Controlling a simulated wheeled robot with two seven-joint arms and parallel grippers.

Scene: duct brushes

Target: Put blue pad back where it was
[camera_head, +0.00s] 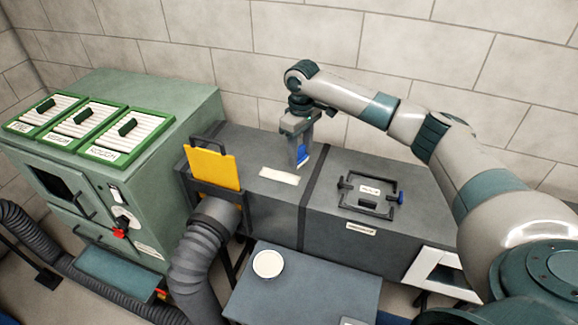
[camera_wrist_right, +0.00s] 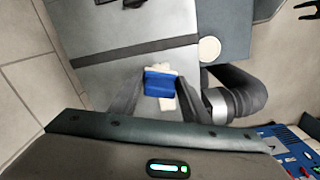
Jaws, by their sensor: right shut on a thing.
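The blue pad (camera_head: 303,154) is between the fingers of my right gripper (camera_head: 301,150), which is shut on it. The gripper points down and holds the pad above the grey duct (camera_head: 250,152), over or near a cream label strip (camera_head: 279,176) on its top. In the right wrist view the blue pad (camera_wrist_right: 159,84) sits between the two fingers, with the cream strip (camera_wrist_right: 166,101) partly hidden behind it. The gap between pad and duct is hard to judge. My left gripper is not in the head view.
A yellow plate (camera_head: 212,167) stands upright at the duct's left end, by a flexible hose (camera_head: 196,255). A handled hatch (camera_head: 368,193) lies to the right. A green cabinet (camera_head: 150,115) carries several filters. A small grey table (camera_head: 300,295) with a round white lid (camera_head: 268,264) stands in front.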

